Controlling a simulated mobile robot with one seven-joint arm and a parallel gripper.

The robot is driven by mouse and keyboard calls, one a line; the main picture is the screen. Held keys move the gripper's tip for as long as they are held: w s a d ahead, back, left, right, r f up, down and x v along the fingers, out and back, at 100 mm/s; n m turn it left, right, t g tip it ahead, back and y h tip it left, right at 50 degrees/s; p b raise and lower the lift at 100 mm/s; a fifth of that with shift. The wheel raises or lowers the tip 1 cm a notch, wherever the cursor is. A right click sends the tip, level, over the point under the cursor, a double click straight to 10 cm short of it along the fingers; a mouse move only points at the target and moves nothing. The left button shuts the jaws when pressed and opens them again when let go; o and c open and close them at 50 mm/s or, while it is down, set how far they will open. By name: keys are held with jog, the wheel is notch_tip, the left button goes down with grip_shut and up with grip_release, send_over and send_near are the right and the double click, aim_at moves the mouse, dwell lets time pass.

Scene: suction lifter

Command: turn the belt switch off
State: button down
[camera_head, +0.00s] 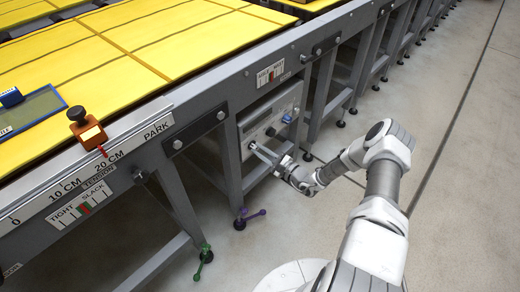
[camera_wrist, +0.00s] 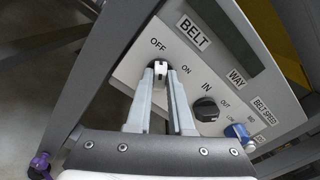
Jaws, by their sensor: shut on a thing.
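The control panel (camera_wrist: 128,68) is light grey with a BELT label. It also shows in the head view, set in the conveyor frame (camera_head: 250,117). The belt switch (camera_wrist: 160,68) is a small knob below the OFF mark and left of the ON mark. A white mark shows on it; I cannot tell for certain which label it points to. My gripper (camera_wrist: 161,75) is shut on the belt switch, a fingertip on either side of it. In the head view my gripper (camera_head: 258,150) reaches the panel, and the switch is mostly hidden there.
Right of the switch on the panel are a black WAY knob (camera_wrist: 206,109) and a blue belt speed knob (camera_wrist: 238,133). The floor (camera_head: 450,200) on the right is clear.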

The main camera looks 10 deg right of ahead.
jog(key=shift+f+n, duration=0.1)
jog(key=shift+n, duration=0.8)
jog(key=c, duration=0.8)
grip_release()
jog(key=shift+s, duration=0.1)
jog(key=p+v, duration=0.2)
jog(key=v, duration=1.5)
jog(key=shift+d, duration=0.15)
jog(key=shift+s, duration=0.1)
